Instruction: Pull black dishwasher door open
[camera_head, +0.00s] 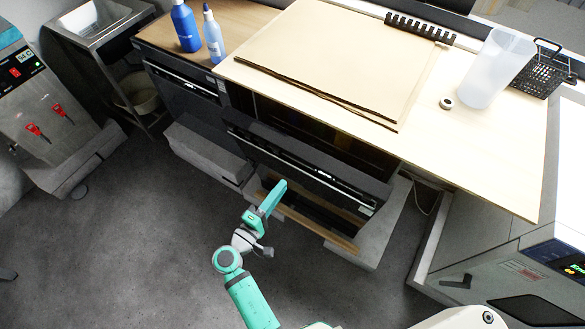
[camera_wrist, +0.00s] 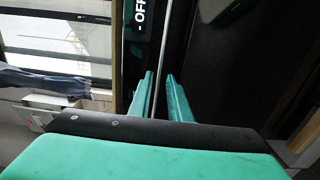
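The black dishwasher door (camera_head: 298,170) is under the middle of the wooden counter, with a silver strip along its upper front. A dark gap shows behind its top edge, and the door appears to stand tilted outward. My gripper (camera_head: 280,188) is at the front of this door, near its left half. In the wrist view my two green fingertips (camera_wrist: 161,97) are apart, with a thin silver strip (camera_wrist: 163,60) running down between them. A dark panel with an "OFF" label (camera_wrist: 141,15) and a glossy black surface (camera_wrist: 235,70) lie on either side. Finger contact cannot be told.
Another black appliance (camera_head: 185,85) stands to the left, with a grey block (camera_head: 207,152) before it. The counter (camera_head: 490,150) holds brown boards (camera_head: 340,55), a clear container (camera_head: 496,68) and blue bottles (camera_head: 186,25). Grey floor (camera_head: 130,235) is clear at left.

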